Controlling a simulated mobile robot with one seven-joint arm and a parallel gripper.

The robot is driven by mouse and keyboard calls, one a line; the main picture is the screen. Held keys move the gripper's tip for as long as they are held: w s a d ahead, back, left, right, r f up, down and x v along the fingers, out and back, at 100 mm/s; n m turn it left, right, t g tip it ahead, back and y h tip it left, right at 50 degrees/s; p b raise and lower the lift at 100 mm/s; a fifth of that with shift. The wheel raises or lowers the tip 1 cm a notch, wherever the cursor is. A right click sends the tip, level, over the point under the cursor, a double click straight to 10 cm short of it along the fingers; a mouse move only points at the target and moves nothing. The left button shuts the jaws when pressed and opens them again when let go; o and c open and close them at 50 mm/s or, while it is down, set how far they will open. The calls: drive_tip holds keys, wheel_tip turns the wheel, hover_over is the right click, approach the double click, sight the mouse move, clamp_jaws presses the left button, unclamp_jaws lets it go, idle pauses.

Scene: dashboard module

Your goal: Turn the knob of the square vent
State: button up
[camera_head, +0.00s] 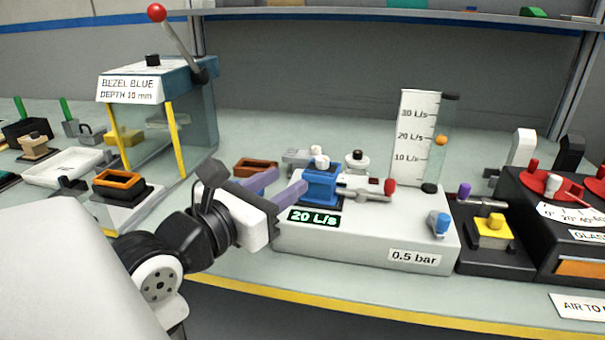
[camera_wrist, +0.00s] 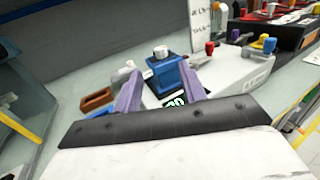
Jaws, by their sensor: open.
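The square vent (camera_head: 322,187) is a blue block with a pale round knob (camera_head: 320,162) on top. It sits on a white test module (camera_head: 365,235). In the wrist view the vent (camera_wrist: 172,78) and its knob (camera_wrist: 160,52) are ahead of my gripper, between the lines of the two fingers. My gripper (camera_head: 291,179) has purple fingers, open and empty, to the left of the vent and pointing at it. In the wrist view the gripper (camera_wrist: 160,78) has the fingertips either side of the block. I cannot tell whether either touches it.
A red-tipped lever (camera_head: 389,187) projects right of the vent. A flow gauge (camera_head: 418,135) stands behind it, and a green display (camera_head: 315,216) reads 20 L/s. A brown tray (camera_head: 255,168) lies behind my gripper. A glass-sided press (camera_head: 190,125) stands left.

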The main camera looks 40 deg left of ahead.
drive_tip(key=shift+s+d, duration=0.2)
drive_tip(key=shift+s, duration=1.2)
